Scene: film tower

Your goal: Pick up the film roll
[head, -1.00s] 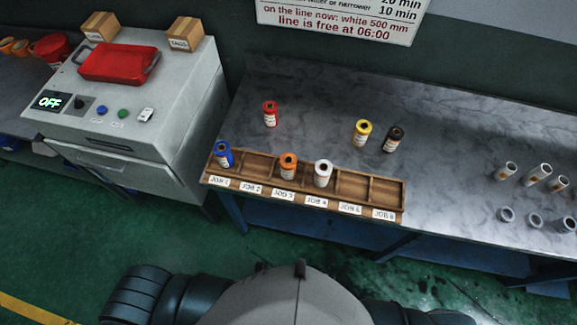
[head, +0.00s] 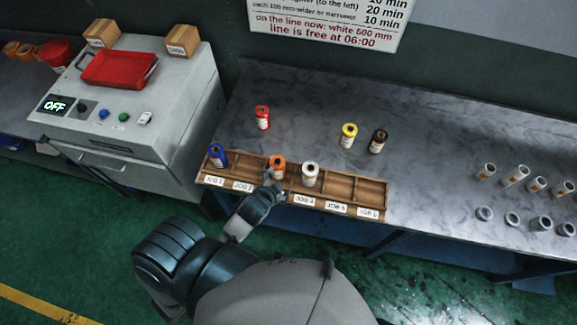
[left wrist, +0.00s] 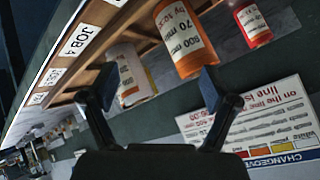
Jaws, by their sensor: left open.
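Several small film rolls stand upright. In the head view a blue roll (head: 217,156), an orange roll (head: 277,167) and a white roll (head: 310,174) stand in the wooden job rack (head: 345,187). A red roll (head: 262,118), a yellow roll (head: 348,137) and a dark brown roll (head: 378,142) stand on the bench behind. My left gripper (head: 270,182) is open and empty just in front of the orange roll. In the left wrist view, the orange roll (left wrist: 185,38) and white roll (left wrist: 130,75) show beyond the open left gripper (left wrist: 157,84). My right gripper is out of view.
A grey machine (head: 130,115) with a red tray (head: 119,68) stands left of the bench (head: 430,130). Several pale cores (head: 515,175) stand at the bench's right. A sign (head: 325,24) hangs behind. The bench between the dark roll and the cores is clear.

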